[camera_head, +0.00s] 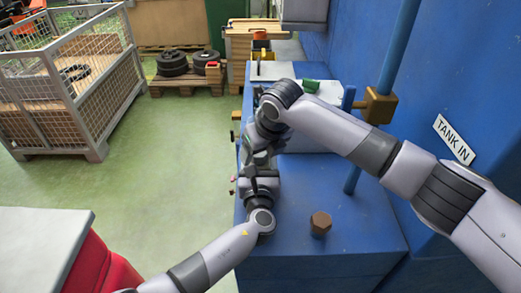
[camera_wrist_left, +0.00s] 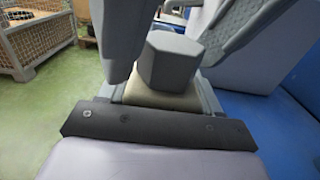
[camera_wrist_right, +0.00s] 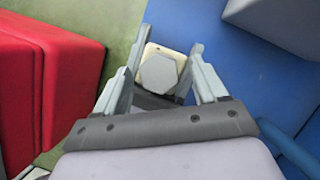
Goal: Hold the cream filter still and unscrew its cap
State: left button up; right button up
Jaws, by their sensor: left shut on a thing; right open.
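The cream filter (camera_wrist_left: 158,99) sits between the fingers of my left gripper (camera_head: 258,182), which is shut on its body. Its grey, many-sided cap (camera_wrist_left: 172,62) sits on top of it. In the right wrist view the cap (camera_wrist_right: 158,73) faces the camera, with a cream edge around it. My right gripper (camera_head: 260,150) is open above, with one finger on each side of the cap; whether either finger touches it I cannot tell. In the head view the grippers and arms hide the filter.
A brown hexagonal fitting (camera_head: 320,223) stands on the blue machine ledge (camera_head: 355,240). A blue pipe (camera_head: 398,50) with a brass fitting (camera_head: 375,106) rises at right. A red-sided bench (camera_head: 40,235) is at lower left, a mesh crate (camera_head: 95,75) behind it. Green floor between is clear.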

jog(key=shift+o, duration=0.2)
jog(key=shift+r, duration=2)
jog(key=m, duration=0.2)
jog(key=m+h, duration=0.2)
jog(key=m, duration=0.1)
jog(key=shift+a+m+t, duration=0.25)
jog(key=shift+m+t, duration=0.05)
jog(key=m+h, duration=0.1)
jog(key=m, duration=0.2)
jog(key=m+h, duration=0.1)
jog(key=m, duration=0.2)
jog(key=shift+a, duration=0.15)
jog(key=shift+f, duration=0.1)
jog(key=shift+f, duration=1.9)
